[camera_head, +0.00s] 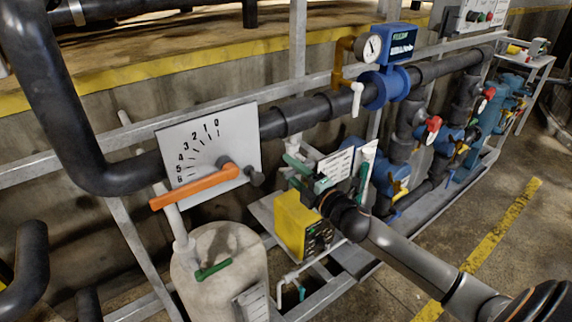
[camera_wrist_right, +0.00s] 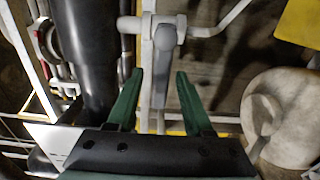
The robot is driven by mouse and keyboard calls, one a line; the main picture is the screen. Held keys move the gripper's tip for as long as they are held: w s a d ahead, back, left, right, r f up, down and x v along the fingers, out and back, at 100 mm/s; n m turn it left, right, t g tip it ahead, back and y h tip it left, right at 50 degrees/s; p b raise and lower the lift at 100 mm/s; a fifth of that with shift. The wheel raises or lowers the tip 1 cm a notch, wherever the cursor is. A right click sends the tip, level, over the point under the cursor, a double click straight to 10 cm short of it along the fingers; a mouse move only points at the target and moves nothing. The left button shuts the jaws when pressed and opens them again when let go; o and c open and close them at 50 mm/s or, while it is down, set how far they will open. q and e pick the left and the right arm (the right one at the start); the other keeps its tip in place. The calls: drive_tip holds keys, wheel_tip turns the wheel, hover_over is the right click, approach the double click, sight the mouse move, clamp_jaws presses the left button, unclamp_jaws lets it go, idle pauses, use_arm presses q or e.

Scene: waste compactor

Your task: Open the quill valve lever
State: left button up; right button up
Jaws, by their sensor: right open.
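In the right wrist view, a pale grey lever (camera_wrist_right: 161,75), which I take to be the quill valve lever, extends from a white valve fitting (camera_wrist_right: 165,37). My right gripper (camera_wrist_right: 160,75) is open, with its green fingers on either side of the lever. I cannot tell whether either finger touches it. In the head view, my right gripper (camera_head: 291,170) is below the dark main pipe (camera_head: 318,112), beside the yellow box (camera_head: 291,222). The lever is hard to make out there behind the fingers. My left gripper is out of view.
An orange lever (camera_head: 196,188) crosses a numbered dial plate (camera_head: 222,140) to the left. A white tank (camera_head: 222,250) with a green handle stands below it. A blue flow meter (camera_head: 387,85) sits on the pipe. Blue pumps and valves line the right; floor is clear at lower right.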

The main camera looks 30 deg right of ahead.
drive_tip(key=shift+w+a, duration=0.1)
drive_tip(key=shift+w, duration=1.05)
clamp_jaws()
idle(0.7)
